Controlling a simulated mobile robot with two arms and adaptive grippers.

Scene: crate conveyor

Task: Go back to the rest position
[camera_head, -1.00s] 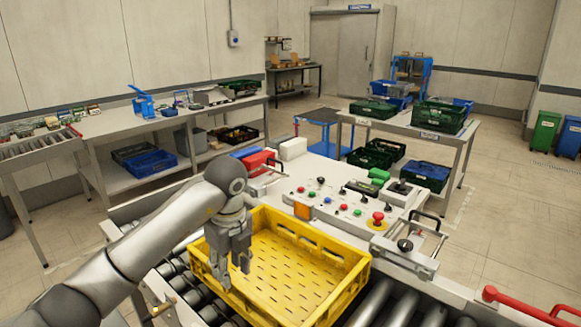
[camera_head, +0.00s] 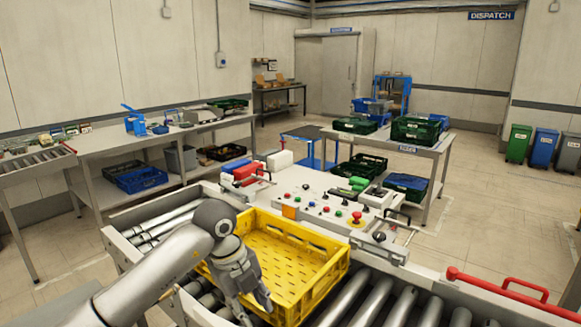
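My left gripper (camera_head: 256,308) hangs from my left arm over the left side of the yellow crate (camera_head: 313,283). Its fingers point down and to the right, in front of the crate's near left wall. I see nothing held in it, but the fingertips are small and near the lower edge, so I cannot tell how far apart they are. The yellow crate is empty, with a slotted floor, and sits on the roller conveyor (camera_head: 352,294). I cannot tell whether the gripper touches the crate. My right gripper is not in view.
A control panel (camera_head: 316,196) with buttons and a red emergency knob (camera_head: 357,215) borders the conveyor behind the crate. A red handle rail (camera_head: 497,288) is at the right. Tables with green crates (camera_head: 415,130) and tools stand farther back. Open floor lies to the right.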

